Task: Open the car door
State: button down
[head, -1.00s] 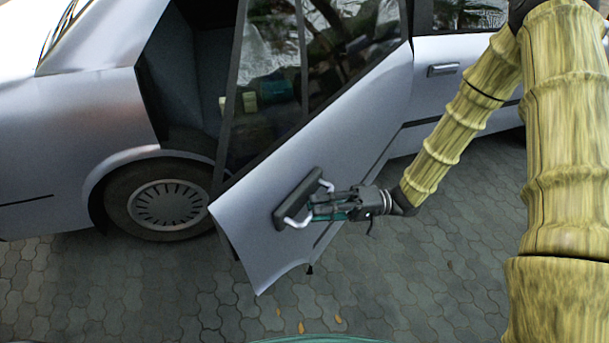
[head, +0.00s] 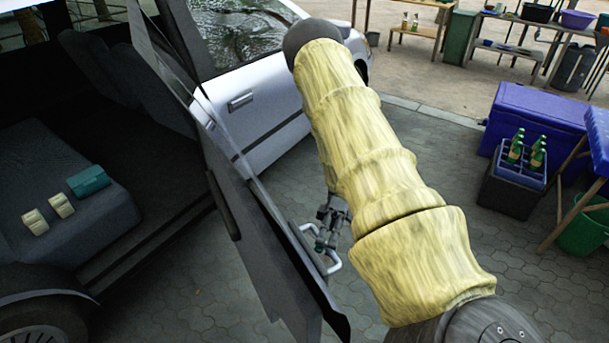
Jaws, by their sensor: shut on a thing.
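The silver car's rear door (head: 245,225) stands wide open, seen nearly edge-on with its dark inner side showing. A pale bracket-shaped handle (head: 333,264) sticks out from the door's outer face. My gripper (head: 321,243) is at the handle, shut on it between its two bent ends; the exact finger contact is small and partly hard to see. The car's other side door (head: 272,118), with its own handle (head: 240,102), is closed. The door opening shows the grey rear seat (head: 95,215).
On the seat lie a teal box (head: 88,181) and two cream items (head: 34,222). At right stand a blue cooler (head: 535,125), a dark crate (head: 510,190) with green bottles and a green bin (head: 585,228). Paving between door and crate is clear.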

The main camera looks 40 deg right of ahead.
jog(key=shift+w+d+r, duration=0.15)
jog(key=shift+d+r, duration=0.05)
jog(key=shift+d, duration=0.5)
jog(key=c, duration=1.5)
grip_release()
jog(key=shift+a, duration=0.1)
jog(key=shift+o, duration=0.2)
jog(key=shift+f, duration=0.1)
jog(key=shift+d+f, duration=0.1)
jog(key=shift+d, duration=0.15)
jog(key=r+v, duration=0.1)
jog(key=v, duration=0.6)
jog(key=shift+f, duration=0.5)
jog(key=shift+w+d, duration=0.1)
